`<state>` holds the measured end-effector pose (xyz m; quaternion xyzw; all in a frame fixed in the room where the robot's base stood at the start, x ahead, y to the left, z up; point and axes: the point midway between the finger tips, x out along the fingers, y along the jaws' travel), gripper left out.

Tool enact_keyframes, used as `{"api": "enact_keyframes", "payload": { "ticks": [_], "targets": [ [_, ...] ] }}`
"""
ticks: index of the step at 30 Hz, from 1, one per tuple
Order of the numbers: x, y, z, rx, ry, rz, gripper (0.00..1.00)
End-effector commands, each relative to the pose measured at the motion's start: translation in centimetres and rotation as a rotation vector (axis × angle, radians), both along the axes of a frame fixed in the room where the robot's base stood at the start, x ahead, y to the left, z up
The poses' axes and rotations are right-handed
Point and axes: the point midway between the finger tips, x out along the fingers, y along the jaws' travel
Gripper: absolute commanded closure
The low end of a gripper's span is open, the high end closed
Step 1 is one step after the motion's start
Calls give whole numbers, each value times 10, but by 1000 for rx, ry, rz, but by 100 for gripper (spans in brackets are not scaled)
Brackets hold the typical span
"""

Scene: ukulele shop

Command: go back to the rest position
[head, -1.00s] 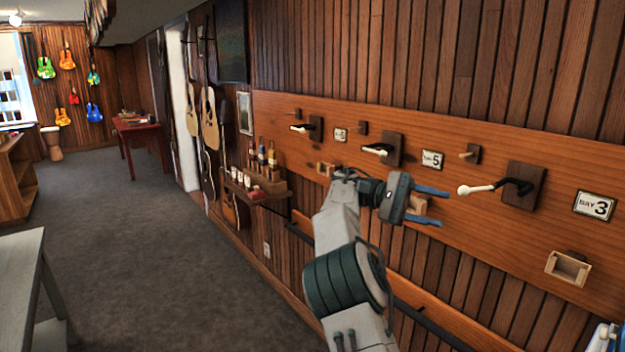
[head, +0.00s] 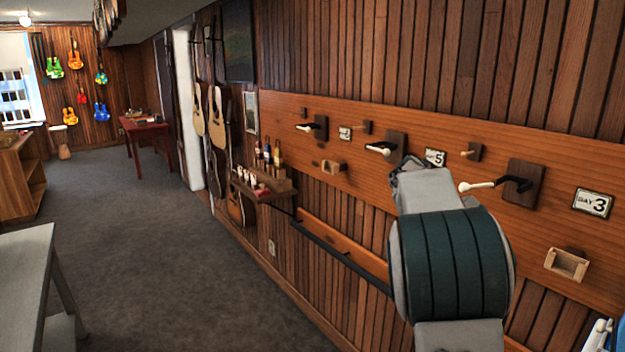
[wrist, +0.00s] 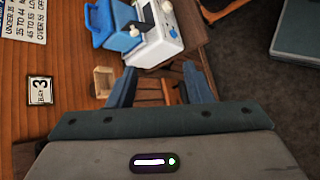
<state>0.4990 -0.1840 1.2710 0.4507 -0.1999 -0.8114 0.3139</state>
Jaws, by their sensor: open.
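My gripper (wrist: 162,88) shows in the wrist view with its two blue fingers wide apart. It is open and nothing is held between them; wooden slats lie in the background there. In the head view my arm's raised links hide the gripper. No object of the task shows apart from my own arm.
A wood panel (head: 465,136) on the right wall carries hooks, number signs and a small wooden box (head: 567,264). A bay 3 sign (wrist: 40,91) and a blue-and-white machine (wrist: 155,38) show in the wrist view. A grey table (head: 22,275) stands left; the carpet (head: 165,255) between is clear.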

Motion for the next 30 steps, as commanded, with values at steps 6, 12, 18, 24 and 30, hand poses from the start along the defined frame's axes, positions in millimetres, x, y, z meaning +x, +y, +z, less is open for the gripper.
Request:
{"api": "enact_keyframes", "payload": {
  "ticks": [6,12,18,24,30],
  "targets": [
    [-47,22,-28,254,-191,33,54],
    [-89,63,-48,447,-370,46,54],
    [-133,110,-66,605,-548,37,54],
    [-177,153,-86,718,-715,8,54],
    [-203,178,-103,772,-820,-23,54]
  ]
}}
